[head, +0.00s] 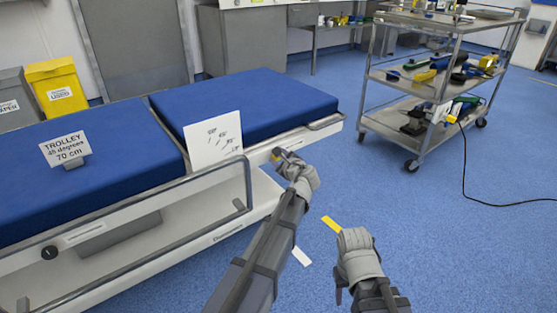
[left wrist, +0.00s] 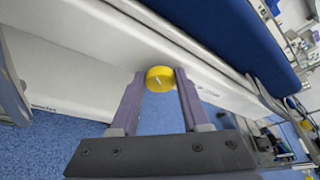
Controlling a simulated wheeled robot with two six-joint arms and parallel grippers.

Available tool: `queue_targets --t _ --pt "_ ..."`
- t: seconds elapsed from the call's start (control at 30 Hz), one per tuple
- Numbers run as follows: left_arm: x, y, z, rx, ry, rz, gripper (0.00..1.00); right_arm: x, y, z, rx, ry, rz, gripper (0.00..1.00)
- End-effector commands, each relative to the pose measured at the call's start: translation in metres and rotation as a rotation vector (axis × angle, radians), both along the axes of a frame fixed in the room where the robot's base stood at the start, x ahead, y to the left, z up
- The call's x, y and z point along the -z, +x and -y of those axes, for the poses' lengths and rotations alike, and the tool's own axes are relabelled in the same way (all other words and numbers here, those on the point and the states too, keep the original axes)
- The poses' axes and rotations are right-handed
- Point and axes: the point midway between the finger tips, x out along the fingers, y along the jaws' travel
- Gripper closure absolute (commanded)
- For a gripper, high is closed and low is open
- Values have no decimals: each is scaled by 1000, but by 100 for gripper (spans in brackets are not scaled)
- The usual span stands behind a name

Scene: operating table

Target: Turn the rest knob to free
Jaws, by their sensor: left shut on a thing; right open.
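The rest knob (left wrist: 160,78) is a round yellow knob with a short pale mark on its face, on the white side rail of the trolley. In the left wrist view the fingers of my left gripper (left wrist: 160,84) stand on either side of it and grip it. In the head view only a bit of the yellow knob (head: 275,156) shows beside my left gripper (head: 281,153). The knob's scale or labels cannot be read. My right gripper (head: 346,287) is open and empty, low over the floor, apart from the trolley.
The trolley has blue mattress sections (head: 240,105). A white card with a dial drawing (head: 213,140) and a sign reading "TROLLEY" (head: 66,149) stand on it. A metal side rail (head: 150,203) runs along the near side. A loaded steel cart (head: 425,97) stands at right; open floor lies between.

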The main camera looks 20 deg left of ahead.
Motion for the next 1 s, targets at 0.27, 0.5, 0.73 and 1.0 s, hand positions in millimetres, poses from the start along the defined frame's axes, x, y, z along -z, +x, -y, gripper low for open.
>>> queue_targets --t 0.27,0.5,0.73,1.0 --pt "7 -4 -1 -1 -160 200 100 22 0 0 0 0 0 50" --pt "8 -4 -2 -2 -279 351 100 37 0 0 0 0 0 50" --pt "7 -4 -2 -2 -360 456 100 46 0 0 0 0 0 50" --pt "6 -4 -2 -3 -409 518 100 52 0 0 0 0 0 50"
